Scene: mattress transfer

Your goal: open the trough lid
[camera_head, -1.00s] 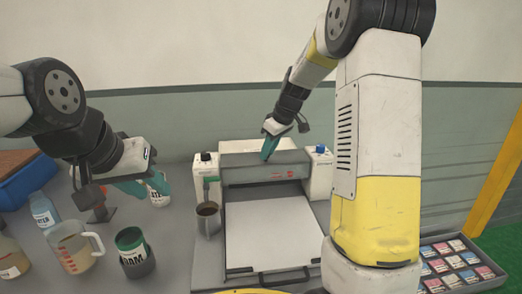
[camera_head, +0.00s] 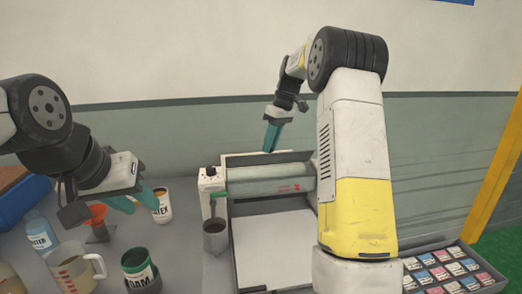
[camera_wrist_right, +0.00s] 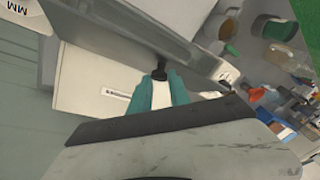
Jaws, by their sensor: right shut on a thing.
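My right gripper (camera_head: 271,138) is at the back of the machine, fingers pointing down at the top edge of the trough lid (camera_head: 242,158). The lid shows as a raised panel behind the grey roller-like trough body (camera_head: 262,181). In the right wrist view the teal fingers (camera_wrist_right: 160,85) are shut on a small black knob (camera_wrist_right: 158,72) at the edge of the grey lid panel (camera_wrist_right: 185,40). The exact lid angle is hard to tell. My left gripper (camera_head: 140,198) is open and empty above the left side of the bench.
A metal cup (camera_head: 215,238) stands at the machine's left. A measuring jug (camera_head: 74,272), a green-topped jar (camera_head: 140,268), a blue bottle (camera_head: 40,235) and a latex jar (camera_head: 161,207) stand left. A sample tray (camera_head: 448,268) lies right. A white bed (camera_head: 275,250) is clear.

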